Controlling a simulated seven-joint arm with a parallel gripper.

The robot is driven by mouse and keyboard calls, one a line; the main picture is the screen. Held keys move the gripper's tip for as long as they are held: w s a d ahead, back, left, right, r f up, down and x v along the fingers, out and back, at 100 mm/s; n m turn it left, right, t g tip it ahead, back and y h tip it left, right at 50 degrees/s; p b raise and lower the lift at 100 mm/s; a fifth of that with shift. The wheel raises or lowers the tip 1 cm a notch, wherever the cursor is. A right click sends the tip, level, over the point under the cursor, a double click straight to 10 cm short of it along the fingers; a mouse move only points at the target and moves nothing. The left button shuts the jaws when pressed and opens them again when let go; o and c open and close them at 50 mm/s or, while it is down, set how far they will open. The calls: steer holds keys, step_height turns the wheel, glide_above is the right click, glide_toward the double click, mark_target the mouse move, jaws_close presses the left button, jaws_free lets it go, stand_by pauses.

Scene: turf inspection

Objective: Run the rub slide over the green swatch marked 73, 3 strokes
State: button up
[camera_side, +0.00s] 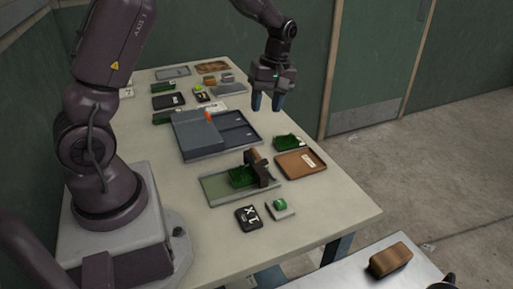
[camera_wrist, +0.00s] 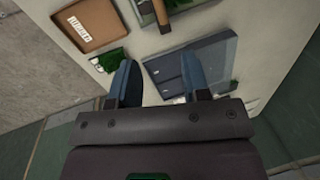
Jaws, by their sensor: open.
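My gripper (camera_side: 267,102) is open and empty, above the far right side of the table. Its blue fingers also show spread apart in the wrist view (camera_wrist: 162,82). A dark tool with a wooden handle (camera_side: 257,160), perhaps the rub slide, stands in a shallow green tray (camera_side: 215,189) beside a green turf piece (camera_side: 241,176). Its handle also shows at the top of the wrist view (camera_wrist: 160,12). Another green turf piece (camera_side: 290,142) lies behind the brown tray; it shows in the wrist view (camera_wrist: 111,60). I cannot read the number 73 on any swatch.
A grey lidded case (camera_side: 196,133) fills the table's middle. Several small items crowd the back. The front right corner is bare.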

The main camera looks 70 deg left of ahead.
mark_target(256, 151)
steer(key=shift+n, duration=0.7)
steer(key=s+f, duration=0.1)
steer(key=f, duration=0.7)
steer(key=s+f, duration=0.1)
steer(key=f, duration=0.3)
steer(key=shift+s+d+f, duration=0.1)
steer(key=shift+s+f, duration=0.2)
jaws_close()
